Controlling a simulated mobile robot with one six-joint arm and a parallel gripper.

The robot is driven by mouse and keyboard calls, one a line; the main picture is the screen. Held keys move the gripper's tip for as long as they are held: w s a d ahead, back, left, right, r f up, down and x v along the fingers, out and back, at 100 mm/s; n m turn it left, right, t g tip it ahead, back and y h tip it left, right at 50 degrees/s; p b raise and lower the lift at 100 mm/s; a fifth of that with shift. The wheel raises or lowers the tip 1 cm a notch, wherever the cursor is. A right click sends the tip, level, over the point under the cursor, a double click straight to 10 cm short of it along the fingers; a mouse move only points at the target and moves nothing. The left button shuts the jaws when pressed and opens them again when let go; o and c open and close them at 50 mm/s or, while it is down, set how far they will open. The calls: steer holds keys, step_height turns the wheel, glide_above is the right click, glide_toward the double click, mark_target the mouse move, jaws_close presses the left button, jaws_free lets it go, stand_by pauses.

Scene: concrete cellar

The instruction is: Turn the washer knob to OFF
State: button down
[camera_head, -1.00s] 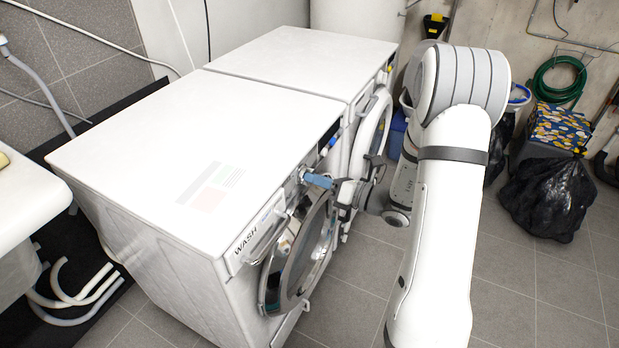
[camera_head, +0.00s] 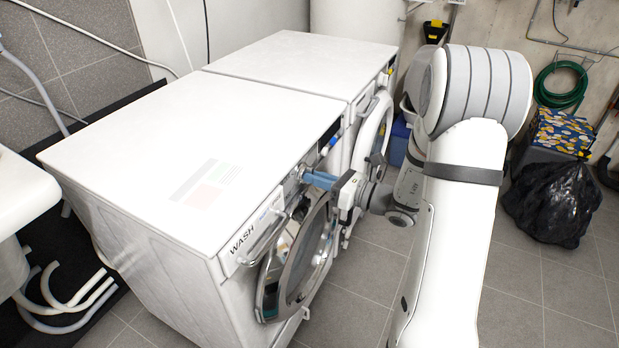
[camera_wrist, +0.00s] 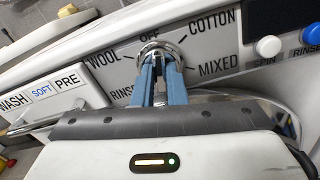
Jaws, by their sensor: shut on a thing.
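The washer (camera_head: 170,160) is white, with its round door at the front and a WASH label on its panel. Its chrome knob (camera_wrist: 176,50) sits on the panel in the wrist view; in the head view it is mostly hidden by my fingers. OFF is printed above the knob, WOOL and RINSE to its left, COTTON and MIXED to its right. My gripper (camera_wrist: 160,64), with blue fingers, is shut on the knob; it also shows in the head view (camera_head: 308,177). The fingers hide the knob's middle, so I cannot tell its exact setting.
A white button (camera_wrist: 269,47) and another at the picture's edge sit right of the knob. A second white machine (camera_head: 300,62) stands behind the washer. A sink (camera_head: 25,195) is at left. A black bag (camera_head: 555,205) lies on the floor at right, beyond my arm.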

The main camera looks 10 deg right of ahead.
steer(key=shift+a, duration=0.1)
steer(key=shift+n+b, duration=0.5)
steer(key=shift+b, duration=0.15)
steer(key=shift+n+b, duration=0.9)
steer(key=shift+b, duration=0.05)
steer(key=c, duration=1.3)
jaws_free()
steer(key=shift+r, duration=0.15)
steer(key=v, duration=0.7)
steer(key=shift+p, duration=0.4)
